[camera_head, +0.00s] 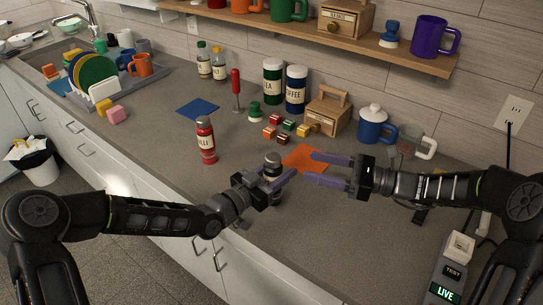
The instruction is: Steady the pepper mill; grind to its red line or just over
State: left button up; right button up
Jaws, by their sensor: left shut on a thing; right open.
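The pepper mill (273,160) stands upright on the grey counter, with a grey-silver top and a darker body. My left gripper (278,174) is shut on its body from the left, and its purple fingers hide part of it. My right gripper (313,167) is open and empty to the right of the mill, its fingers pointing left towards it and apart from it. A red line on the mill is not visible from here.
An orange mat (305,158) lies behind the fingers. A red chili bottle (206,140) stands to the left. Small coloured blocks (283,134), a wooden box (326,113) and a blue lidded pot (373,127) stand behind. A device reading LIVE (446,279) is at bottom right.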

aim_at(272, 156)
jog(key=shift+a, duration=0.1)
jog(key=x, duration=1.2)
jog(key=shift+w, duration=0.1)
jog(key=shift+c, duration=0.5)
grip_shut()
